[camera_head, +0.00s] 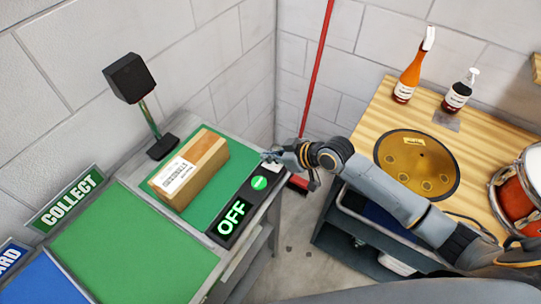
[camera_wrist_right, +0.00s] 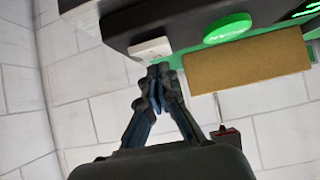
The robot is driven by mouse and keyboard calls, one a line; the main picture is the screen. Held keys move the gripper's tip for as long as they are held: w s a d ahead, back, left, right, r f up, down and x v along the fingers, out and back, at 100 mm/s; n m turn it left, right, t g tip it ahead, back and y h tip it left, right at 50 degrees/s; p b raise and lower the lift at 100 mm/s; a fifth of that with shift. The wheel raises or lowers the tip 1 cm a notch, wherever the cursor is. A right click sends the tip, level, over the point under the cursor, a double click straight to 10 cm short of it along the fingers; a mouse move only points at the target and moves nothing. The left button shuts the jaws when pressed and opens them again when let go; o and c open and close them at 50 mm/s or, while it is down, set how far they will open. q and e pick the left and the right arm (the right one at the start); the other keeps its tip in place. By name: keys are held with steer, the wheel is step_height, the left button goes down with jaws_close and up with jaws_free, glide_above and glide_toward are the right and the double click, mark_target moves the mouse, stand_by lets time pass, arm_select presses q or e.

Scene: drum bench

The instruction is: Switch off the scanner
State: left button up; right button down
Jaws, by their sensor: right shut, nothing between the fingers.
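The scanner (camera_head: 131,78) is a black box head on a thin post, standing at the back of the left bench. A black control panel (camera_head: 222,222) runs along the bench's front edge. It carries a lit green OFF sign (camera_head: 231,216), a round green button (camera_head: 259,183) and a small white part at its far end. My right gripper (camera_head: 268,156) is shut and empty at that far end. In the right wrist view the shut fingertips (camera_wrist_right: 157,72) are close to the white part (camera_wrist_right: 150,48); I cannot tell whether they touch. The green button (camera_wrist_right: 228,28) shows there too. My left gripper is out of view.
A cardboard box (camera_head: 190,168) with a white label lies on the green mat beside the panel. Green and blue areas with a COLLECT sign (camera_head: 66,200) are at left. A wooden bench (camera_head: 385,113) with bottles and drums stands at right. A red pole (camera_head: 318,70) leans in the corner.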

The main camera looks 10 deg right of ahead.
mark_target(273, 164)
steer(key=shift+w+r+p, duration=0.1)
steer(key=shift+r+p, duration=0.45)
steer(key=shift+r, duration=0.05)
steer(key=r+p, duration=0.1)
steer(key=r, duration=0.1)
steer(key=r+p, duration=0.2)
steer(key=shift+w+a+p, duration=0.15)
steer(key=shift+a+p, duration=0.05)
steer(key=shift+p, duration=0.1)
steer(key=shift+s+d+r+b, duration=0.15)
steer(key=shift+s+d+b, duration=0.4)
steer(key=shift+b, duration=0.4)
steer(key=s+d+r+b, duration=0.1)
steer(key=s+d+r, duration=0.2)
steer(key=r, duration=0.3)
steer(key=shift+s+d+r+b, duration=0.15)
steer(key=shift+s+r+b, duration=0.05)
steer(key=shift+b, duration=0.15)
